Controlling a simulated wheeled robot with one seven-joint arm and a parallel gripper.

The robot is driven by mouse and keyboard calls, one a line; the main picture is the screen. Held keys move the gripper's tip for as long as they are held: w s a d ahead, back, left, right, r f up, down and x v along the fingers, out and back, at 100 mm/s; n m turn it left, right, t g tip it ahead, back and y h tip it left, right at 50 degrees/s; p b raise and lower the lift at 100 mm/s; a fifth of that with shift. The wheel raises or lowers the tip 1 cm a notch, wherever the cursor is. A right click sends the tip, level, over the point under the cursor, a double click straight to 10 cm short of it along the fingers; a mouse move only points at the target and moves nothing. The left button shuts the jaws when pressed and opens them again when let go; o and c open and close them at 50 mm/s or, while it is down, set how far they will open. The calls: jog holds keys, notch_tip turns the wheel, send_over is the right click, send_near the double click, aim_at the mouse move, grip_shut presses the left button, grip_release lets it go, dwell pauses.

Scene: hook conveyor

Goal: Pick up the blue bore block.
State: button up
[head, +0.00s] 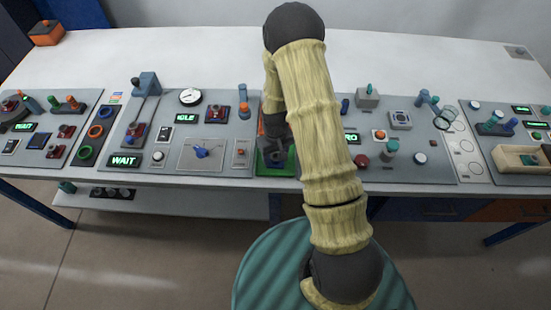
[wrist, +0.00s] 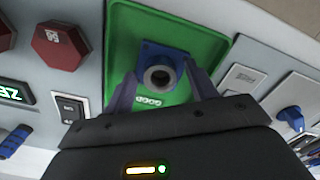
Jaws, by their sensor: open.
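The blue bore block (wrist: 160,66) is a small dark blue block with a round grey-rimmed hole. It rests on a green tray (wrist: 208,38), seen in the wrist view. My gripper (wrist: 157,82) is open, its two dark fingers reaching toward the block, one on each side of it. I cannot tell whether the fingers touch the block. In the head view my gripper is low over the green tray (head: 287,170) at the front of the table, and my arm hides most of it. The block cannot be made out there.
Panels with switches flank the tray. A dark red hexagonal knob (wrist: 59,44) is left of it in the wrist view, and a blue knob (wrist: 291,118) is at right. A dial gauge (head: 190,97) stands on the left panel.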

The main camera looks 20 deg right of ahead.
jog(key=shift+c, duration=0.5)
grip_shut()
jog(key=shift+r, duration=0.15)
notch_tip(320, 180, up, 10)
jog(key=b, duration=0.1)
jog(key=shift+b, duration=0.4)
dwell(0.3)
